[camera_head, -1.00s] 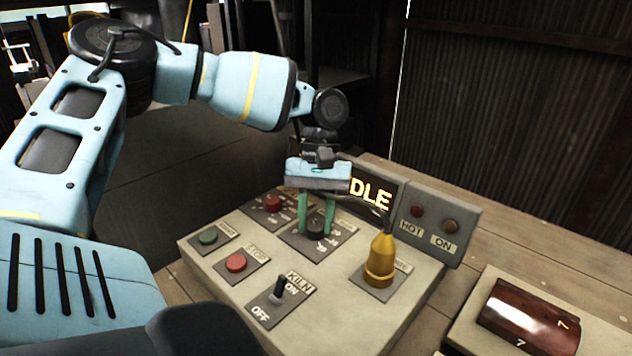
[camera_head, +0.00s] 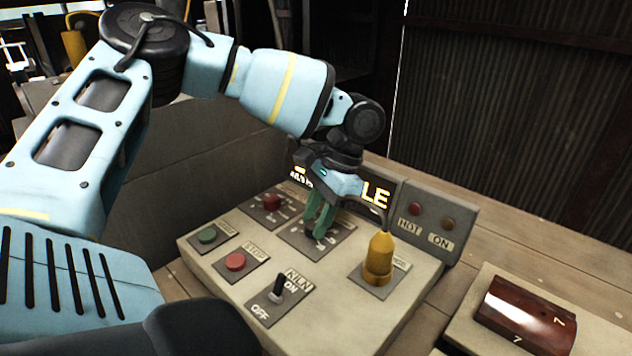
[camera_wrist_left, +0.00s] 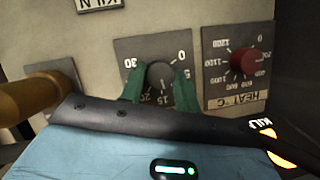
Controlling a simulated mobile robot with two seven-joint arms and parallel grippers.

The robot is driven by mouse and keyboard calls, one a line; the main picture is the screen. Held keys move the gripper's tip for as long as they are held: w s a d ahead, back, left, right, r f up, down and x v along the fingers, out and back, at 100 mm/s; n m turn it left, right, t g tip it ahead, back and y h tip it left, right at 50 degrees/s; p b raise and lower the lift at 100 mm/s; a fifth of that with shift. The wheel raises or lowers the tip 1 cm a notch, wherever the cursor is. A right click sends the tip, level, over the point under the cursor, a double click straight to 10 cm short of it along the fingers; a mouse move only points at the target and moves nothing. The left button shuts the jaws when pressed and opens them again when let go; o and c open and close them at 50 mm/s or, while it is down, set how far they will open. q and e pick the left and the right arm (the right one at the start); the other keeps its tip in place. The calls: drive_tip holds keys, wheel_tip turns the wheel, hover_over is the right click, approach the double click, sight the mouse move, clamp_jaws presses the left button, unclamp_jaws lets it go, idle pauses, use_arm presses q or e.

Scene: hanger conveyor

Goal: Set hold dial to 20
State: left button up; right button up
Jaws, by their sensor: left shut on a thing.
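The hold dial is a dark round knob (camera_wrist_left: 160,74) on a grey plate (camera_wrist_left: 126,48), with 0, 5, 15, 20 and 30 readable around it in the left wrist view. My left gripper (camera_wrist_left: 158,86) is shut on the knob, one green finger on each side. In the head view my left gripper (camera_head: 318,228) reaches down onto the dial plate (camera_head: 345,222), and its fingers mostly hide the knob. I cannot tell which mark the knob points at. My right gripper is not in view.
Around the dial are a red heat dial (camera_head: 272,202), a green button (camera_head: 207,236), a red stop button (camera_head: 236,261), the kiln switch (camera_head: 278,288) and a yellow handle (camera_head: 380,258). A display (camera_head: 378,195) behind is partly covered by my gripper. A brown curved piece (camera_head: 527,315) lies right.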

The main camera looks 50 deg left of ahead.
use_arm(q)
drive_tip(key=m, duration=0.2)
drive_tip(key=m+y, duration=0.1)
drive_tip(key=m, duration=0.1)
drive_tip(key=shift+d+m+t+y+p, duration=0.15)
drive_tip(key=shift+m+t+y+p, duration=0.15)
drive_tip(key=shift+t+p, duration=0.1)
drive_tip(key=shift+s+m+t+y+p, duration=0.1)
drive_tip(key=shift+m+t+y+p, duration=0.2)
drive_tip(key=shift+m, duration=1)
drive_tip(key=shift+s+m+t+y+p, duration=0.15)
drive_tip(key=shift+m+t+y, duration=0.2)
drive_tip(key=shift+m, duration=0.95)
drive_tip(key=o, duration=1)
drive_tip(key=shift+w, duration=0.1)
drive_tip(key=shift+d, duration=0.1)
